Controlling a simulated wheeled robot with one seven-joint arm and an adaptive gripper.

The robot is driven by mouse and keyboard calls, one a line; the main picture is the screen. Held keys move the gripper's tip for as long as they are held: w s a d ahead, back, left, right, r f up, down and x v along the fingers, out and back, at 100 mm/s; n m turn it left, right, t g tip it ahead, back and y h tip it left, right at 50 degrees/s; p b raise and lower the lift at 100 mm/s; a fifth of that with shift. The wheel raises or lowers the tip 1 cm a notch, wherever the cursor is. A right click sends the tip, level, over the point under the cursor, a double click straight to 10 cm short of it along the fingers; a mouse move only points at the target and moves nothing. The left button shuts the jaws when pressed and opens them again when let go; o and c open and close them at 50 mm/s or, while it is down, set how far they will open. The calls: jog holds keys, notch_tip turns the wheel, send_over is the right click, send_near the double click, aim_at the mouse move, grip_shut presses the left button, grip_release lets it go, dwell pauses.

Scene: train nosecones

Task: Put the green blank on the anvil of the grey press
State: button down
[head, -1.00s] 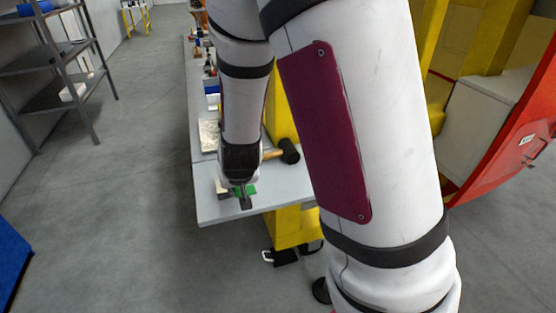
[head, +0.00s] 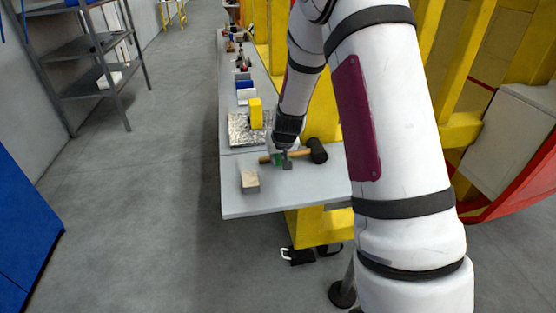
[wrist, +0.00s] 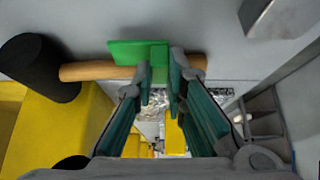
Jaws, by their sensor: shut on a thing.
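The green blank (wrist: 138,52) is a flat green piece gripped between the fingertips of my gripper (wrist: 163,75) in the wrist view. Most of it sticks out past the left finger and covers part of a mallet handle. In the head view the blank (head: 278,160) is a small green patch at my gripper (head: 285,157), partly hidden by the fingers, over the near part of the bench. Whether it touches anything below is unclear. I cannot make out the grey press or its anvil in either view.
A mallet with a black head (head: 317,151) lies on the grey bench (head: 240,207). Behind are a speckled plate (head: 238,128) and a yellow block (head: 256,112). The bench's front left corner is clear.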

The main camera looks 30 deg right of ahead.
jog(key=shift+f, duration=0.95)
jog(key=shift+f, duration=0.2)
jog(key=c, duration=1.6)
grip_release()
jog(key=shift+r, duration=0.1)
